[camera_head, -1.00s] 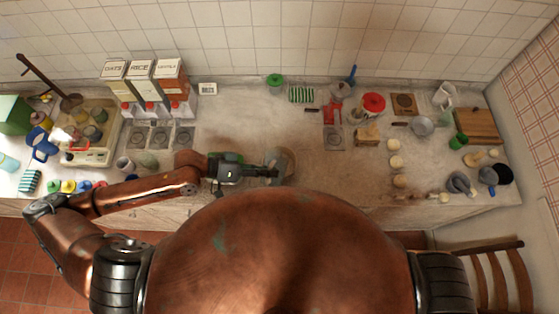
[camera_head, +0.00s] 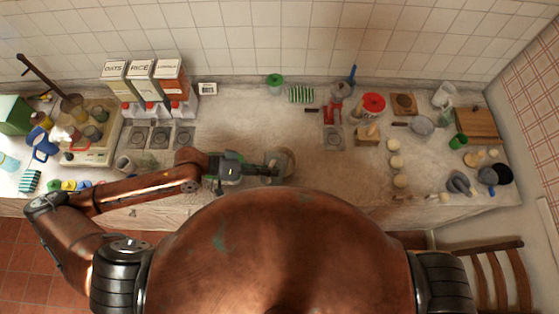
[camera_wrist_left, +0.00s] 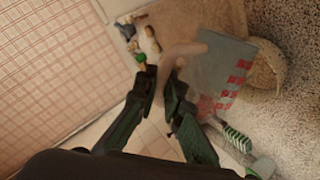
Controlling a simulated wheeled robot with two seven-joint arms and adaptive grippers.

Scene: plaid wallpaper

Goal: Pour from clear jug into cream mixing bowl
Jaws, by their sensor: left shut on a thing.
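My left gripper (camera_head: 273,171) is shut on the clear jug by its handle, at the near edge of the counter. In the left wrist view, the fingers (camera_wrist_left: 168,92) close around the pale handle. The jug (camera_wrist_left: 228,65) is see-through with red markings and a grey-blue look. The cream mixing bowl (camera_head: 288,157) sits on the counter right by the gripper, partly covered by it. In the left wrist view, the bowl (camera_wrist_left: 267,68) shows just beyond the jug. I cannot tell whether anything is flowing. My right gripper is out of view.
Cereal-type boxes (camera_head: 143,80) stand at the back left, beside a crowded tray (camera_head: 97,157). Several round pale items (camera_head: 396,162) lie to the right. The counter's middle is clear.

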